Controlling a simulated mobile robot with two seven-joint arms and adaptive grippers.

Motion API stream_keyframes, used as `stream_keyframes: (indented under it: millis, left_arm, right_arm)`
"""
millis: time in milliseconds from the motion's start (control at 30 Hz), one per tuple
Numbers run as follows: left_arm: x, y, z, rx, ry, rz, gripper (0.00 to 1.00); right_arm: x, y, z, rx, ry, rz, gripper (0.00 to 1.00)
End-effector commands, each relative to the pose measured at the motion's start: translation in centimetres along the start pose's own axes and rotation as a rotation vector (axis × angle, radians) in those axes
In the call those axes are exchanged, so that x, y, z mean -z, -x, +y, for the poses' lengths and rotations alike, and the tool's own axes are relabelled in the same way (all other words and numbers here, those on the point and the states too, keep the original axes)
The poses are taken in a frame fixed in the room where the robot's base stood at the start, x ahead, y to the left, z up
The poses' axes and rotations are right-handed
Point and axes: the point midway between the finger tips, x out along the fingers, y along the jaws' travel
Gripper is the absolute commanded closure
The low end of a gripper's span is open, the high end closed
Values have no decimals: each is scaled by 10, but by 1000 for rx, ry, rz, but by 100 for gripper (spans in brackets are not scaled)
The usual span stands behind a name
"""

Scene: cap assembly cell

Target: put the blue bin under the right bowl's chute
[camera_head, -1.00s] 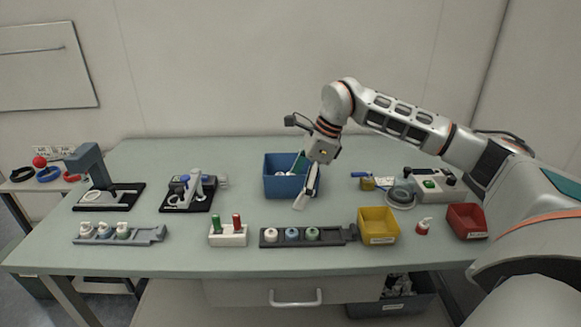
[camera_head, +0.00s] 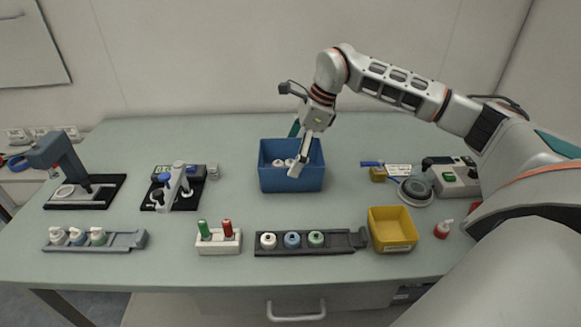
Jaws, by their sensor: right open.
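The blue bin (camera_head: 291,181) stands upright on the middle of the table, with a few white pieces (camera_head: 285,161) inside. My right gripper (camera_head: 297,149) is open over the right half of the bin. I cannot tell whether a finger touches the bin. A round grey dish-like device (camera_head: 415,190) lies to the right, with no chute that I can make out. I cannot identify the right bowl. My left gripper is not in view.
A yellow bin (camera_head: 392,230) and a dark rack (camera_head: 305,243) with three bottles stand in front. A white holder (camera_head: 218,241) is front left. A control box (camera_head: 451,178) stands at right. The table between the blue bin and the dish is mostly clear.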

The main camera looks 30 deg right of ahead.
Motion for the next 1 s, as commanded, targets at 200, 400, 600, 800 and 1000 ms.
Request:
stream_keyframes:
  millis: [200, 400, 600, 800, 1000]
  left_arm:
    - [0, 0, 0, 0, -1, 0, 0]
    - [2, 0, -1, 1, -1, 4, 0]
    - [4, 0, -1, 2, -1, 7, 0]
    - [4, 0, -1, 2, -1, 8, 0]
    - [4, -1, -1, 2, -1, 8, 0]
  right_arm:
    - [-2, -20, -2, -1, -1, 1, 0]
    - [-3, -48, -3, -1, -1, 0, 0]
    - [-3, -52, -4, 3, -1, -1, 0]
    - [-3, -52, -4, 2, -1, 0, 32]
    - [-2, -53, -4, 1, -1, 1, 33]
